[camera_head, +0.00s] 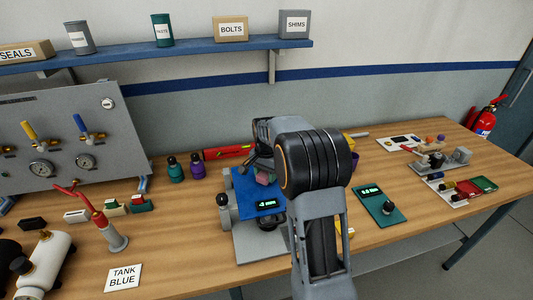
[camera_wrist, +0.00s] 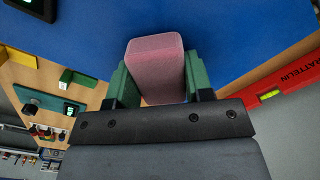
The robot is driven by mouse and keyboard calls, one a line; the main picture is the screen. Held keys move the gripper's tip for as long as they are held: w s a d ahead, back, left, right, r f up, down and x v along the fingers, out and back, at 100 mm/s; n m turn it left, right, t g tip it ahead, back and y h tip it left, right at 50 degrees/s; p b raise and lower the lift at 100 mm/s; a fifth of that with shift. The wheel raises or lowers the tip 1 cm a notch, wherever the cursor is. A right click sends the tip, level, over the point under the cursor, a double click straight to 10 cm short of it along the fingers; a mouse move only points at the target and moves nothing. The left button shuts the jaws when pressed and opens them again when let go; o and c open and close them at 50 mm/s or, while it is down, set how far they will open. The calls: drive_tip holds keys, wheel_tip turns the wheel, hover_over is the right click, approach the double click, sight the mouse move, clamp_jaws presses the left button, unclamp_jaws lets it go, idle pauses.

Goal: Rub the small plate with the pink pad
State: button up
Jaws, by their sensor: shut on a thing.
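My gripper (camera_wrist: 155,85) is shut on the pink pad (camera_wrist: 154,62), a small block held between green fingers. In the head view the pink pad (camera_head: 262,179) shows against a blue panel (camera_head: 242,190) of a grey bench device. The blue panel (camera_wrist: 225,30) fills much of the wrist view behind the pad. I cannot tell whether the pad touches it. I cannot make out for sure which surface is the small plate. My arm hides the right part of the device.
A red level (camera_head: 228,152) lies behind the device, with teal (camera_head: 175,172) and purple (camera_head: 197,168) bottles to its left. A teal meter (camera_head: 379,205) lies to the right. A grey valve panel (camera_head: 65,145) stands at the left. Bare wood (camera_head: 430,230) shows at the front right.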

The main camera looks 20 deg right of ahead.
drive_tip(key=r+p, duration=0.1)
drive_tip(key=r, duration=0.3)
drive_tip(key=shift+a+p, duration=0.2)
drive_tip(key=shift+p, duration=0.2)
drive_tip(key=shift+r+p, duration=1.5)
drive_tip(key=shift+r, duration=0.45)
